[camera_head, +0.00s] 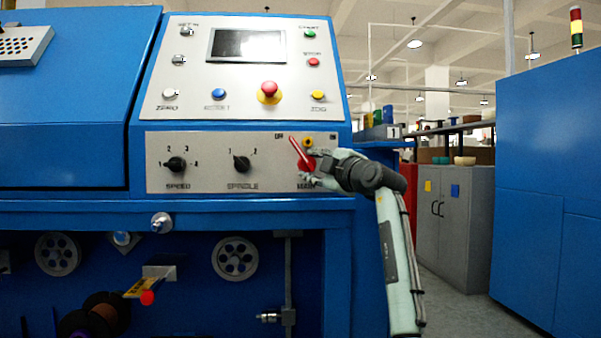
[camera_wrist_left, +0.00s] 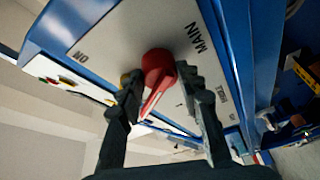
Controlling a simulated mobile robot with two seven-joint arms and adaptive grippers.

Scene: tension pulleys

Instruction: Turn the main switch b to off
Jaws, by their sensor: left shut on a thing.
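The main switch (camera_head: 299,150) is a red rotary knob with a long pointer lever, at the right end of the grey lower panel above the word MAIN. In the head view its lever tilts up and left, toward the OFF label (camera_head: 279,136). The ON label (camera_head: 333,136) is on the other side. My left gripper (camera_head: 313,168) is at the knob from the right, its fingers partly covering it. In the left wrist view the red knob (camera_wrist_left: 158,62) sits between the two dark fingertips, and the gripper is shut on it. My right gripper is in neither view.
The speed knob (camera_head: 176,164) and spindle knob (camera_head: 241,163) are to the left on the same panel. Above are a screen (camera_head: 247,44) and a red emergency button (camera_head: 269,88). Grey cabinets (camera_head: 455,215) and a blue machine (camera_head: 545,150) stand right, beyond clear floor.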

